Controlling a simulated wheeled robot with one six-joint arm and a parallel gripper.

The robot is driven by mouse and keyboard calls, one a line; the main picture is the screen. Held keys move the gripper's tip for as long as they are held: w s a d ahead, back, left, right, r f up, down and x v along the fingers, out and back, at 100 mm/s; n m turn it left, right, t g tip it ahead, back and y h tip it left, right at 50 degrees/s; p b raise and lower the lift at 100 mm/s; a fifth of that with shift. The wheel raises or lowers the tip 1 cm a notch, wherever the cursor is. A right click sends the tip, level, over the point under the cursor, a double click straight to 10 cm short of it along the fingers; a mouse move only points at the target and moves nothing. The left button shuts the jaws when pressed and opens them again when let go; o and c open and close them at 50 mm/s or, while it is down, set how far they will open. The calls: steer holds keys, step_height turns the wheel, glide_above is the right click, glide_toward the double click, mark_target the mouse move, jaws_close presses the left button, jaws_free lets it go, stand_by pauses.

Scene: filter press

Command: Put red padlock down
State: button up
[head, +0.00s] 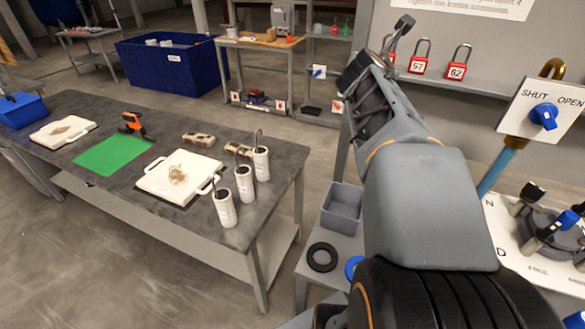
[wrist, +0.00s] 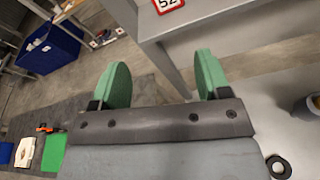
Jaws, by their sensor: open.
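My gripper (wrist: 161,76) is open, with two green pads spread apart and nothing between them. In the head view, my arm reaches up toward the shelf at the back right. A red padlock (wrist: 168,4) with a white label that seems to read 52 sits on a grey surface beyond the pads, cut off by the top edge. In the head view, a red padlock marked 57 (head: 418,64) and one marked 62 (head: 457,70) stand upright on the shelf (head: 480,84). Another red padlock (head: 390,55) is mostly hidden behind my gripper.
A board (head: 545,105) marked SHUT and OPEN with a blue handle stands at the right. A grey bin (head: 342,208) and a black ring (head: 322,257) are on a low stand. The dark table (head: 110,185) on the left carries white plates and canisters.

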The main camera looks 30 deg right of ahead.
steer(key=s+a+f+m+g+y, duration=0.2)
steer(key=s+a+f+m+y, duration=0.1)
steer(key=a+f+m, duration=0.4)
steer(key=s+a+f+m+g+y, duration=0.2)
steer(key=a+f+m+y, duration=0.3)
steer(key=a+f+m, duration=0.3)
steer(key=s+a+f+m+g+y, duration=0.1)
steer(key=s+a+f+m+y, duration=0.2)
steer(key=a+f+m, duration=0.5)
steer(key=s+a+f, duration=0.1)
steer(key=a+f, duration=0.1)
steer(key=a, duration=0.3)
steer(key=shift+s+f+g+y, duration=0.15)
steer(key=shift+f+g+y, duration=0.05)
steer(key=shift+g+y, duration=0.2)
steer(key=shift+c, duration=0.2)
